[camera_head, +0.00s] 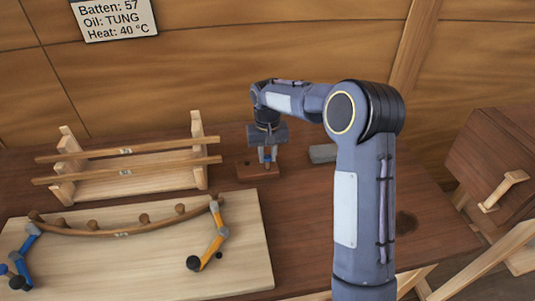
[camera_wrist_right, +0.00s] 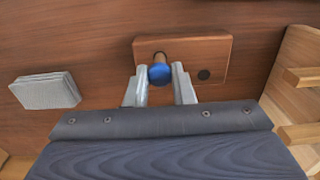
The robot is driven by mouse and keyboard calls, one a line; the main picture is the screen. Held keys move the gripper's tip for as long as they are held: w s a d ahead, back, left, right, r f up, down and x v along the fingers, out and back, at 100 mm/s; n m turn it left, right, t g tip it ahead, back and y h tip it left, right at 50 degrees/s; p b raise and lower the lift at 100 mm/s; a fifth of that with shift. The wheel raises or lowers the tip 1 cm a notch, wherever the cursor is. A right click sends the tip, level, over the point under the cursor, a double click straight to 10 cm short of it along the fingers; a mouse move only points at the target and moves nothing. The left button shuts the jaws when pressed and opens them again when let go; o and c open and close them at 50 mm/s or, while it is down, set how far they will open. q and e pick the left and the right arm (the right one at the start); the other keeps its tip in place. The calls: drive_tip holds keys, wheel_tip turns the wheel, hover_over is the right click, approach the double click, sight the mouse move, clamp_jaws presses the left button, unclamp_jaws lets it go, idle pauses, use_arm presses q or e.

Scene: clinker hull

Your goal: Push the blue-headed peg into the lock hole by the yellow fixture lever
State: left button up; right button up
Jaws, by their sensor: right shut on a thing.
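My right gripper (camera_head: 267,162) is at the small brown peg block (camera_head: 250,173), pointing down. In the right wrist view its two fingers (camera_wrist_right: 160,88) are shut on the blue-headed peg (camera_wrist_right: 160,73). The peg's tan shaft shows just beyond the blue head, against the block (camera_wrist_right: 212,50); I cannot tell whether its tip is still in the block. A dark empty hole (camera_wrist_right: 204,75) shows beside it. The yellow fixture lever (camera_head: 213,247) stands at the right end of the pale board (camera_head: 150,262). Its lock hole cannot be made out. My left gripper is not in view.
A curved wooden batten (camera_head: 122,232) lies across several pegs on the board, with a blue lever (camera_head: 30,240) at its left end. A wooden rack (camera_head: 130,165) with two battens stands behind. A grey block (camera_head: 323,153) lies right of the peg block.

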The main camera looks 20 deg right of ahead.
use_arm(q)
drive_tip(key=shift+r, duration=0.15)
use_arm(e)
drive_tip(key=shift+r, duration=0.15)
drive_tip(key=shift+r+p, duration=2.05)
drive_tip(key=shift+r, duration=0.35)
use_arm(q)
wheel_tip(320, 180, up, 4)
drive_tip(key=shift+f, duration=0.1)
use_arm(e)
drive_tip(key=shift+a, duration=0.1)
